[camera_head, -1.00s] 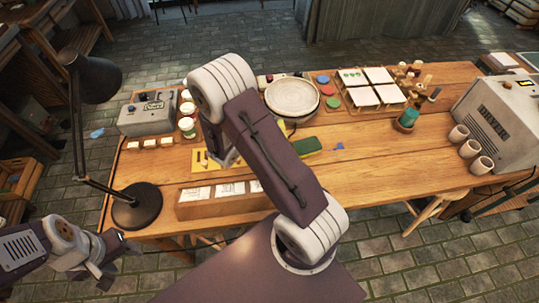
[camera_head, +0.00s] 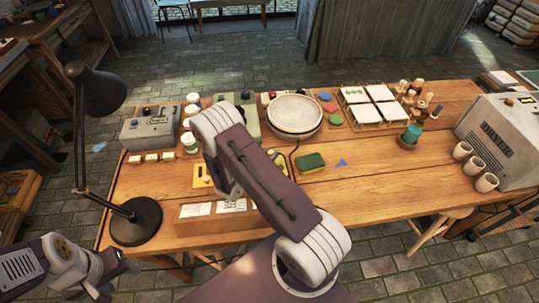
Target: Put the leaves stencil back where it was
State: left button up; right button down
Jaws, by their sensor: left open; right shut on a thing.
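A yellow stencil (camera_head: 202,174) with dark cut-outs lies flat on the wooden table, left of my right arm. Part of another yellow piece (camera_head: 266,181) with dark marks shows at the right edge of that arm. I cannot tell which piece is the leaves stencil, or whether the second piece is held. My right arm reaches over the middle left of the table, and its forearm hides my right gripper. My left gripper (camera_head: 108,274) is open and empty at the lower left, off the table's front edge.
A wooden holder with white cards (camera_head: 195,210) stands at the front edge. A black lamp (camera_head: 137,222) is left. A green sponge (camera_head: 311,162) and a blue scrap (camera_head: 341,162) lie right of my arm. The table's right middle is clear.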

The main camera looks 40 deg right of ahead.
jog(key=shift+f, duration=0.15)
jog(key=c, duration=1.2)
grip_release()
jog(key=shift+c, duration=0.2)
jog(key=shift+r, duration=0.35)
jog(key=v, duration=1.2)
jog(key=shift+p, duration=0.35)
